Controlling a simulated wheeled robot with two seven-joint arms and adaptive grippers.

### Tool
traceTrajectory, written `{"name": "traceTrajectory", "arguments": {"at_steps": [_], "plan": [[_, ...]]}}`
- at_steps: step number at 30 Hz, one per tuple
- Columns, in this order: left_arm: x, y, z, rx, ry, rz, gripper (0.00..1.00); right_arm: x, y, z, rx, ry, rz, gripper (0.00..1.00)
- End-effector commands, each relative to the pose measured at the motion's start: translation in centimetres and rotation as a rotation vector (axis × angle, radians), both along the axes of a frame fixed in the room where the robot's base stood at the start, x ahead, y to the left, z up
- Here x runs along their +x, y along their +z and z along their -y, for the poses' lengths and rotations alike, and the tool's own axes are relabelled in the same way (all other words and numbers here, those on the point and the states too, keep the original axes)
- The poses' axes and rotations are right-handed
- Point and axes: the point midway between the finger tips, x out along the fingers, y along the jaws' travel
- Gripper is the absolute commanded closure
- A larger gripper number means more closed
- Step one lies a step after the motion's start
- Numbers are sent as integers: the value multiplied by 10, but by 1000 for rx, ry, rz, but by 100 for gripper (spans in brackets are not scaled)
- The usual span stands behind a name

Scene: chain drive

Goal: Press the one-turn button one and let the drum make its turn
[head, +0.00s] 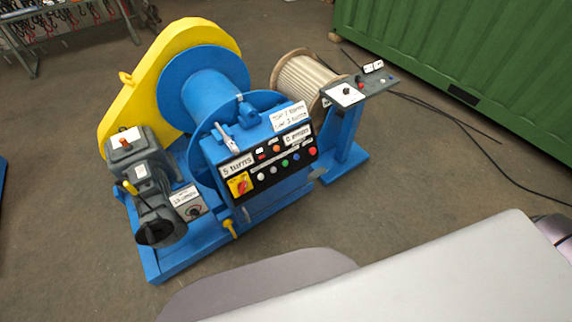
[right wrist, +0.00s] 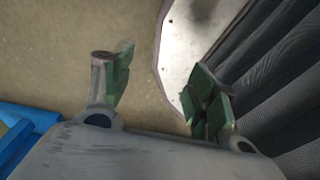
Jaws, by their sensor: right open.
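The blue winch drum (head: 205,85) lies on its side between a blue flange and the yellow chain guard (head: 215,35). The black control panel (head: 270,170) faces front on the machine. It carries a row of small round buttons (head: 285,163) in white, green, blue and red, and a yellow-and-red switch (head: 240,185). The button labels are too small to tell which is the one-turn button. Neither gripper shows in the head view.
A grey motor (head: 150,180) stands at the machine's left. A rope spool (head: 300,80) and a blue pedestal with a small control box (head: 346,94) stand at its right. Black cables cross the floor (head: 440,150) near the green container (head: 470,50). Floor in front is partly clear.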

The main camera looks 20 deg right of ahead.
Motion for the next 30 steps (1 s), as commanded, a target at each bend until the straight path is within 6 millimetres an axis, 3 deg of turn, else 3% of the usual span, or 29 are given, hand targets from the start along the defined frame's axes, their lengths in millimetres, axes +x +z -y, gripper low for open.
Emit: {"name": "traceTrajectory", "arguments": {"at_steps": [2,13,30], "plan": [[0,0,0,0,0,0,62,0,0,0,0,0,0,51],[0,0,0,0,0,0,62,0,0,0,0,0,0,98],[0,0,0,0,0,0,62,0,0,0,0,0,0,100]]}}
